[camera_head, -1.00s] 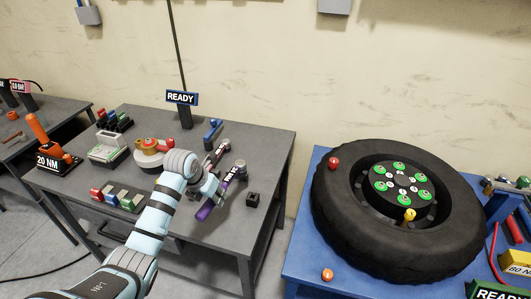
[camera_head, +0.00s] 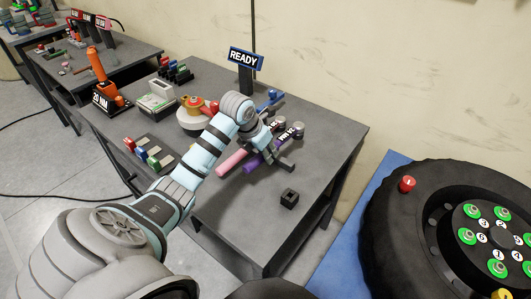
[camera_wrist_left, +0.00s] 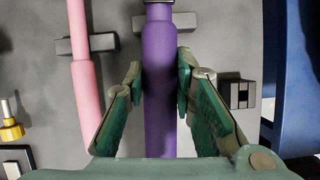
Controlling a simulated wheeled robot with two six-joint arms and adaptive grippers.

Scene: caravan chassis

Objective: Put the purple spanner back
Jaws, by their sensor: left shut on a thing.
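The purple spanner (camera_head: 252,161) is at the right of the tools on the grey table, its handle beside the pink spanner's. My left gripper (camera_wrist_left: 160,88) is shut around its purple handle, with one finger on each side in the left wrist view. A dark grey rest (camera_wrist_left: 184,21) lies under the handle's upper part there. I cannot tell whether the spanner touches it. The pink spanner (camera_wrist_left: 84,75) lies across a similar rest, to the left and apart. In the head view my left gripper (camera_head: 262,142) partly hides both spanners. My right gripper is not in view.
A small black block (camera_head: 289,199) stands right of the purple spanner. A blue-handled tool (camera_head: 270,97) and a READY sign (camera_head: 244,60) are behind.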

